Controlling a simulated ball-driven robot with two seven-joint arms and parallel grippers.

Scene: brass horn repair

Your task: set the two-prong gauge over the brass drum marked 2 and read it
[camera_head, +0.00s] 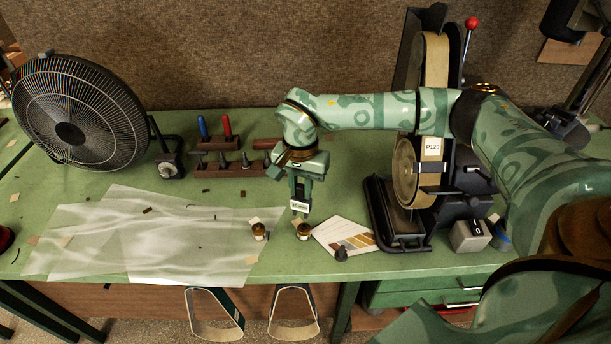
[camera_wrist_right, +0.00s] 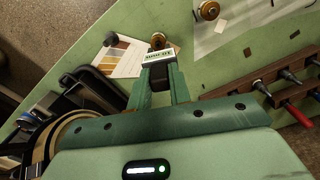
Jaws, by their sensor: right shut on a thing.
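My right gripper (camera_head: 300,188) points down over the bench and is shut on the gauge. The gauge (camera_head: 300,206) shows as a small dark body with a white label; its label also shows between the fingertips in the right wrist view (camera_wrist_right: 158,56). Its prongs cannot be made out. One small brass drum (camera_head: 303,231) stands just below the gauge in the picture, and a second brass drum (camera_head: 259,232) stands to its left. Both drums show in the right wrist view, one (camera_wrist_right: 158,40) just beyond the gauge. No number on either drum is readable. My left gripper is not in view.
A chart card (camera_head: 345,236) and a small dark knob (camera_head: 341,254) lie right of the drums. A belt sander (camera_head: 405,180) stands further right, beside a grey block (camera_head: 470,236). A tool rack (camera_head: 230,170), clear sheet (camera_head: 150,240) and fan (camera_head: 75,115) are left.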

